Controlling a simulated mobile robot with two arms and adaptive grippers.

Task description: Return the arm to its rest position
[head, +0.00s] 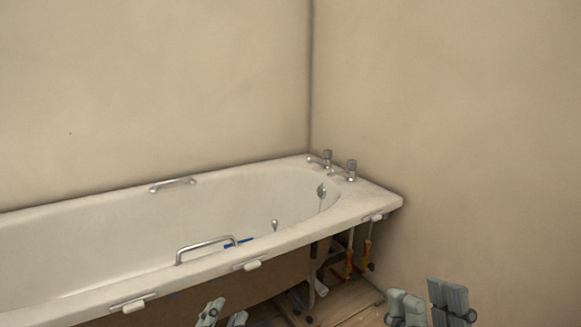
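My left gripper (223,316) shows at the bottom edge, left of centre, in front of the bath's open side. Only its fingertips are in view; they stand apart with nothing between them. My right gripper (428,307) shows at the bottom right, in front of the right wall. Its two grey fingers stand apart, and I see nothing held. Both arms behind the grippers are out of the picture. Neither gripper appears to touch the bath (110,262).
The bath has two taps (351,168), a metal grab handle (205,248) and a blue item (239,242) inside. Pipes with orange-handled parts (348,264) hang below its right end. Walls close the back and right (470,130). Wooden floor (345,300) shows below.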

